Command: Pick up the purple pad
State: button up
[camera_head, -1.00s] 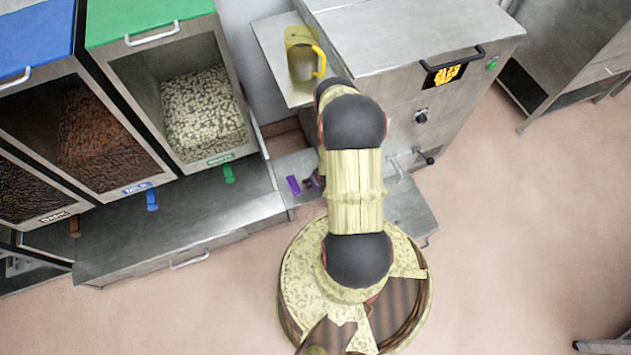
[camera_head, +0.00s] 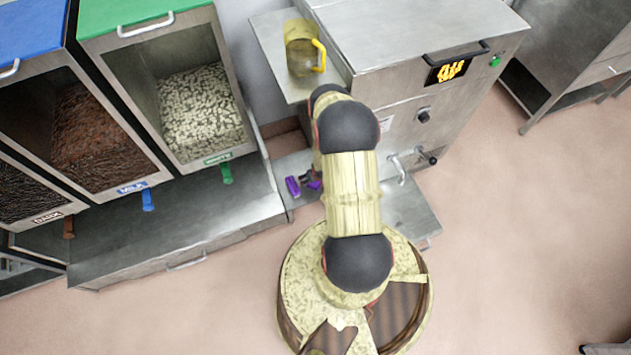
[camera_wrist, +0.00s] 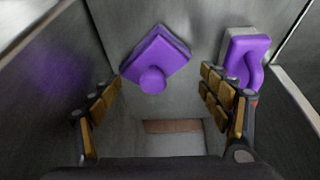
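The purple pad (camera_wrist: 155,58) is a flat squarish piece with a round knob on it. It lies turned at an angle on a grey metal surface, ahead of and between my fingers in the wrist view. In the head view it shows as a small purple patch (camera_head: 314,185) beside my arm, partly hidden. My gripper (camera_wrist: 162,103) is open and empty, with padded fingers apart on both sides. It is above the surface and apart from the pad, as far as I can tell.
A second purple item (camera_wrist: 246,60) with a looped handle and pale base lies close to the right finger; it also shows in the head view (camera_head: 292,187). Metal walls flank the narrow spot. Bins and a machine (camera_head: 430,50) with a yellow jug (camera_head: 300,58) stand around.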

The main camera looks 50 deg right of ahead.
jog(key=shift+c, duration=1.2)
jog(key=c, duration=1.1)
jog(key=shift+s+a+f, duration=0.1)
jog(key=shift+s, duration=0.05)
jog(key=shift+c, duration=1.1)
